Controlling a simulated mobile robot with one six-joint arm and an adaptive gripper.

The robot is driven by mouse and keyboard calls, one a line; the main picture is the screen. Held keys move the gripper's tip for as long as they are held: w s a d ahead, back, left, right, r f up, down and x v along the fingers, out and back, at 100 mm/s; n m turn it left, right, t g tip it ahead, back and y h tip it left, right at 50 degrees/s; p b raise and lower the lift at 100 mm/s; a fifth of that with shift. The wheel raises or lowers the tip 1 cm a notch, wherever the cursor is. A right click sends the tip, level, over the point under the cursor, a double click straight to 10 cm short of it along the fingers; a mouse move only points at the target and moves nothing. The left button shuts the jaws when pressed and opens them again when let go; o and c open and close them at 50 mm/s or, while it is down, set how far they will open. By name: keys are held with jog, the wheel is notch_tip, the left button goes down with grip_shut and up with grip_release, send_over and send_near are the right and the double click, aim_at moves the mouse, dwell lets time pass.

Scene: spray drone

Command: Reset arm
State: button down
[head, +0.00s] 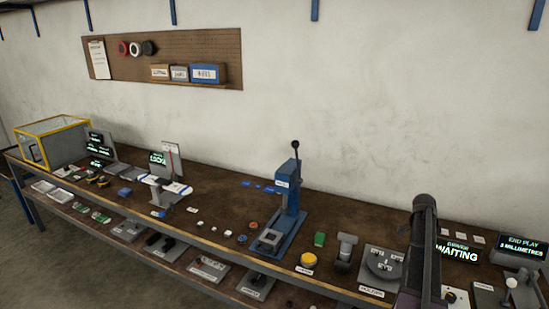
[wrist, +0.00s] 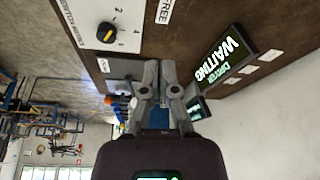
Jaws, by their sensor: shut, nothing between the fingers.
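My gripper (wrist: 159,75) shows in the wrist view with its grey fingers closed and nothing held between them. It is above the bench, near a display reading "Driver waiting" (wrist: 222,60) and a panel with a black and yellow knob (wrist: 106,33). My dark arm crosses the lower right of the head view, in front of the bench. I cannot make out the fingers in the head view.
The brown workbench (head: 225,213) carries a blue press (head: 289,203), a yellow-edged case (head: 60,140), a yellow button (head: 308,259) and a grey fixture (head: 384,264). A pegboard (head: 115,62) hangs on the wall. The air above the bench's middle is mostly clear.

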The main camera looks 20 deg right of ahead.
jog(key=w+a+n+y, duration=0.15)
jog(key=a+n, duration=0.25)
jog(key=a, duration=0.6)
jog(key=w+a+n+t, duration=0.1)
jog(key=w+a+n, duration=0.15)
jog(key=a, duration=0.85)
jog(key=w+a+n, duration=0.1)
jog(key=a+n, duration=0.4)
jog(key=a, duration=0.5)
jog(key=s+a+n, duration=0.3)
jog(key=a, duration=0.5)
jog(key=s+a+n+y, duration=0.1)
jog(key=s+a+n, duration=0.2)
jog(key=a, duration=0.6)
jog(key=s+a+f+n+y, duration=0.1)
jog(key=s+a+n, duration=0.2)
jog(key=a, duration=0.6)
jog(key=shift+n+t, duration=0.3)
jog(key=shift+n, duration=0.95)
jog(key=shift+f, duration=0.1)
